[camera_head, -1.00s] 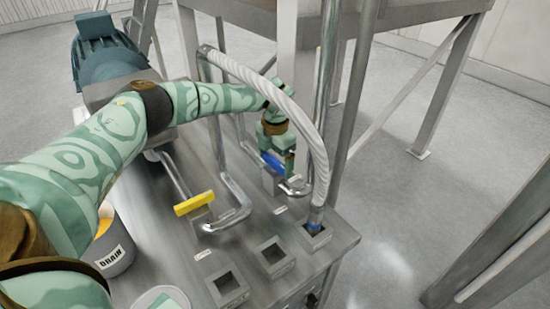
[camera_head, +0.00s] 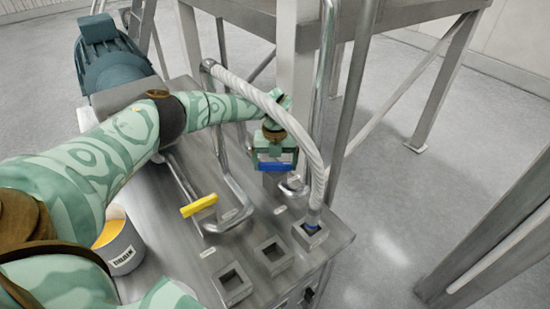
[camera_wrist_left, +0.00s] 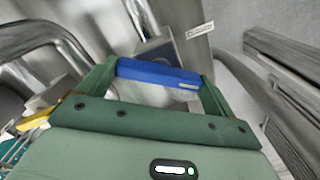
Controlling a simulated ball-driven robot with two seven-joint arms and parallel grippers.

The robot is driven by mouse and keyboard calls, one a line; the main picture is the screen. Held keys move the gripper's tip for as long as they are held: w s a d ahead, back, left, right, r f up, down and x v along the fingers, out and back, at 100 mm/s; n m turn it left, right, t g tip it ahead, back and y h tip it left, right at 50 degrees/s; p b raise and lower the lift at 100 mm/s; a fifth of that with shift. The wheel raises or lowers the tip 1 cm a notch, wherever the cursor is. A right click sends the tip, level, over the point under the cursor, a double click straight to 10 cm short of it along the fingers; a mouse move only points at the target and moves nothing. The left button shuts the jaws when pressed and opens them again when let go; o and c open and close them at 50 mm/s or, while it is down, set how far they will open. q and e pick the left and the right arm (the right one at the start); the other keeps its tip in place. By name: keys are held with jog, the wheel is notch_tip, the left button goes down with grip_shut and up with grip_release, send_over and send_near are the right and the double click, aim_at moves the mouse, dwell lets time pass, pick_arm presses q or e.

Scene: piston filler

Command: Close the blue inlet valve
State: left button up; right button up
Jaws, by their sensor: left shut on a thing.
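The blue inlet valve handle (camera_head: 275,167) is a short blue bar beside the corrugated hose at the back of the machine top. My left gripper (camera_head: 274,162) reaches over the yellow-handled pipe and is shut on this bar. In the left wrist view the blue handle (camera_wrist_left: 158,73) lies crosswise between the two green fingers, one at each end. Part of the valve body is hidden behind the handle and fingers. My right gripper is not in view.
A yellow valve handle (camera_head: 199,205) sits on a bent pipe to the left. The pale corrugated hose (camera_head: 262,100) arches close past my left gripper into a socket. Square sockets (camera_head: 273,256) line the front edge. A drain bucket (camera_head: 121,250) stands at lower left.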

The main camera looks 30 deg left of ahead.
aim_at(275, 163)
pick_arm(q)
jog(key=n+p, duration=0.1)
jog(key=n, duration=0.2)
jog(key=shift+w+r+n+p, duration=0.2)
jog(key=shift+r+n+p, duration=0.1)
jog(key=shift+r+p, duration=0.1)
jog(key=shift+a+f+n+p, duration=0.15)
jog(key=shift+n+p, duration=0.7)
jog(key=shift+n, duration=0.85)
jog(key=o, duration=0.7)
jog(key=shift+f, duration=0.1)
notch_tip(275, 163, up, 16)
jog(key=b, duration=0.1)
jog(key=shift+b, duration=0.4)
